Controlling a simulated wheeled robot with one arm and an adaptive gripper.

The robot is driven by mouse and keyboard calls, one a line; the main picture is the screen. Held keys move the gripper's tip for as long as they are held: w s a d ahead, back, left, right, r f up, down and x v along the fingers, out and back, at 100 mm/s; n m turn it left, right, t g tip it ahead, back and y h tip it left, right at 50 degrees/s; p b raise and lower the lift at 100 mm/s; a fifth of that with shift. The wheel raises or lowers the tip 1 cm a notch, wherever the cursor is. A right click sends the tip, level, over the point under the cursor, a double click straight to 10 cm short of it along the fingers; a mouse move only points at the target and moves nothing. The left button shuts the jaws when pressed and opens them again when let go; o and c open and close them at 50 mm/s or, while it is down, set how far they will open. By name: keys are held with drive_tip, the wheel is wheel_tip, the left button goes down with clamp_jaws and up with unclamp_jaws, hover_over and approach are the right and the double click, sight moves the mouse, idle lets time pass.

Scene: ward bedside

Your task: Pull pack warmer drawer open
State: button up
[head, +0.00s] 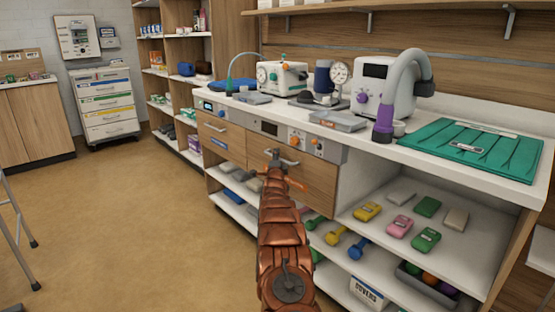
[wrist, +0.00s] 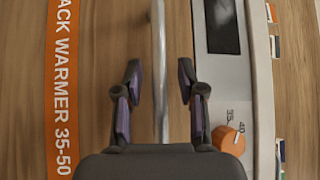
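The pack warmer drawer (head: 315,182) has a wooden front under the counter. It is closed, its front flush with the cabinet. In the wrist view its orange label (wrist: 62,90) reads "PACK WARMER 35-50". The bar handle (wrist: 159,60) runs up the picture between the fingers of my gripper (wrist: 161,90). The gripper is open, with one purple-padded finger on each side of the bar and a gap on both sides. In the head view my gripper (head: 277,166) is at the handle, partly hidden by my copper arm.
A control panel (head: 268,128) with an orange knob (wrist: 228,138) lies beside the handle. Another drawer (head: 222,137) with a blue label is to the left. Open shelves with dumbbells and coloured packs (head: 398,226) lie below right. The floor (head: 130,215) at left is clear.

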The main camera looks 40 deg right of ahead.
idle(0.3)
clamp_jaws()
idle(0.6)
